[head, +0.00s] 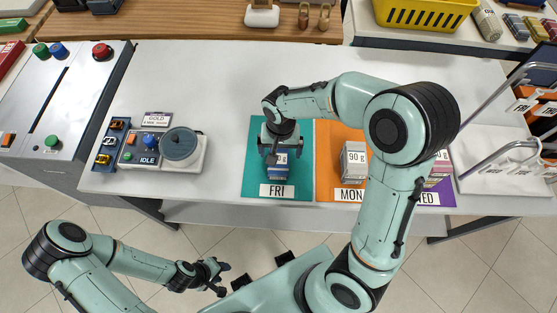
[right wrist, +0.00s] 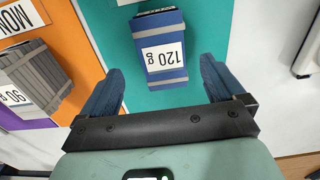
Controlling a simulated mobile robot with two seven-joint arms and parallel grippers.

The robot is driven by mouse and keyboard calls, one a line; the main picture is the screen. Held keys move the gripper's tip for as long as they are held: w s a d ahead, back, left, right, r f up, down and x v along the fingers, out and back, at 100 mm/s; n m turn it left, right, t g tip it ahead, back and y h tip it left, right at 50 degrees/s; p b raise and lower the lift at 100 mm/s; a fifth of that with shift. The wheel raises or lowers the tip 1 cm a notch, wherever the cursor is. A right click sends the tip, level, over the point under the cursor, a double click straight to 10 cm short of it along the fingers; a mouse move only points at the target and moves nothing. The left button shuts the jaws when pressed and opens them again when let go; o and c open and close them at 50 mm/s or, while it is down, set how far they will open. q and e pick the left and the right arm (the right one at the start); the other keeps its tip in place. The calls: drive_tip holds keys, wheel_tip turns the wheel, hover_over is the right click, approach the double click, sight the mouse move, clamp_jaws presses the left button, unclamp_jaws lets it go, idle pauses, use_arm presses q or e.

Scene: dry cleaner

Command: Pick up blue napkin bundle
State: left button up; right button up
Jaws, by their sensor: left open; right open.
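The blue napkin bundle (head: 278,171) lies on the teal FRI mat (head: 255,180) on the white table. In the right wrist view the blue bundle (right wrist: 160,28) has grey bands and a white "120 g" label. My right gripper (head: 272,153) is over the bundle and partly hides it in the head view. Its two dark blue fingers (right wrist: 160,75) are apart, with the bundle ahead of and between them; I see no contact. My left gripper (head: 216,277) is open and empty, low in front of the table.
A grey bundle marked "90 g" (head: 353,162) stands on the orange MON mat (head: 330,135). A purple WED mat (head: 440,198) lies farther right, partly behind my right arm. A small device with a round grey pad (head: 181,144) is at left. White table between is clear.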

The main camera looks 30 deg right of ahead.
sight(279, 160)
drive_tip(key=shift+w+f, duration=0.2)
drive_tip(key=shift+f, duration=0.6)
wheel_tip(279, 160, down, 5)
drive_tip(key=shift+a+f, duration=0.1)
drive_tip(key=c, duration=1.1)
